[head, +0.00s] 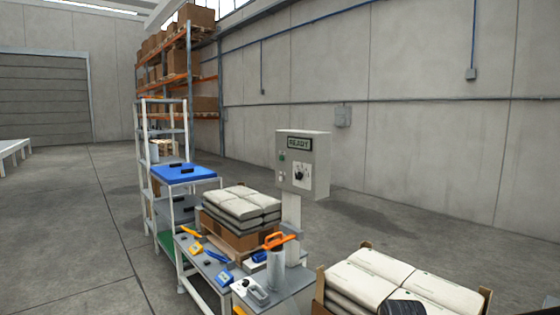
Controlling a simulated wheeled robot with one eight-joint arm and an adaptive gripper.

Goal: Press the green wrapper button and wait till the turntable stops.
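A grey control box (317,161) stands on a post beyond the work table. Its display (299,144) reads READY. A small green button (282,157) sits on the left of its front face, above a small red spot. A dark rotary knob on a white plate is to the right of it. I cannot make out a turntable in this view. My gripper is not clearly seen; nothing touches the control box.
A table (296,282) holds orange, blue and grey tools. Pale bags (243,203) are stacked in a carton behind it. More bags (379,266) fill a carton at the lower right, with a dark shape over their front. Shelving (189,85) stands behind. Floor at left is clear.

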